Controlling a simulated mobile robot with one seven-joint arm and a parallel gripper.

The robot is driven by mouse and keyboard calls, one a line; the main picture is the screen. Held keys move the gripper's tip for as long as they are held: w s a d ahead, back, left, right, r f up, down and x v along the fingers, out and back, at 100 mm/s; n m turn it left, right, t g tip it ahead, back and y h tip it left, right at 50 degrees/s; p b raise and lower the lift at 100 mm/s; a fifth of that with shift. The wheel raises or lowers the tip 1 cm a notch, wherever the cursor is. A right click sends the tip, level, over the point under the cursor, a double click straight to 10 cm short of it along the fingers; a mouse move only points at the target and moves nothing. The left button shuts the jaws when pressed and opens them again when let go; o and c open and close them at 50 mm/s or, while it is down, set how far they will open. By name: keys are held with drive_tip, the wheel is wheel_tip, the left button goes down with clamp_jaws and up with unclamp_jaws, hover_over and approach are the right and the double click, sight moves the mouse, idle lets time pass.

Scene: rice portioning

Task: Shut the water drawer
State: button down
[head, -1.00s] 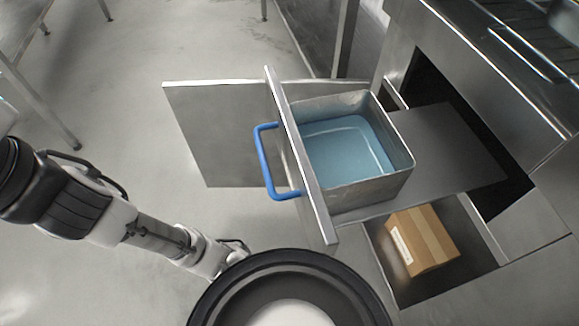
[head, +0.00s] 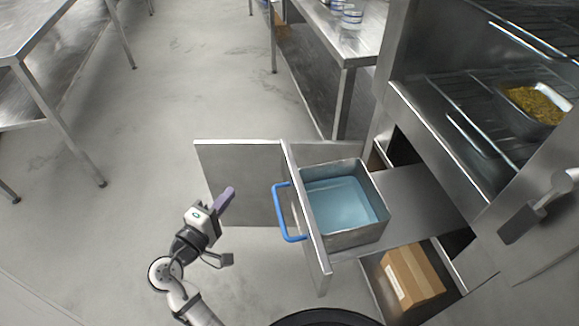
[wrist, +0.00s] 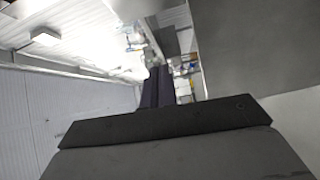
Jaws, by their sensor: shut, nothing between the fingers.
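The water drawer (head: 308,225) is pulled out of the steel cabinet, with its front panel standing well clear of the opening. A blue bar handle (head: 279,212) is on its outer face. A metal pan of blue water (head: 345,205) sits in the drawer. My gripper (head: 226,198) is to the left of the handle, apart from it, with its fingers together and nothing held. In the wrist view the dark closed fingers (wrist: 157,88) point away from the camera; neither handle nor water shows there.
An open cabinet door (head: 238,180) stands behind the drawer. A cardboard box (head: 410,276) lies in the compartment below. A tray of yellowish food (head: 537,103) is on the rack at right. Steel tables (head: 335,40) stand farther back.

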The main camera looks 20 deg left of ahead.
drive_tip(key=d+h, duration=0.1)
drive_tip(key=d, duration=0.1)
drive_tip(key=p, duration=0.3)
approach(282, 162)
drive_tip(key=w, duration=0.5)
drive_tip(key=shift+w+d+f+p, duration=0.15)
drive_tip(key=shift+w+d+p, duration=0.2)
drive_tip(key=shift+w, duration=0.2)
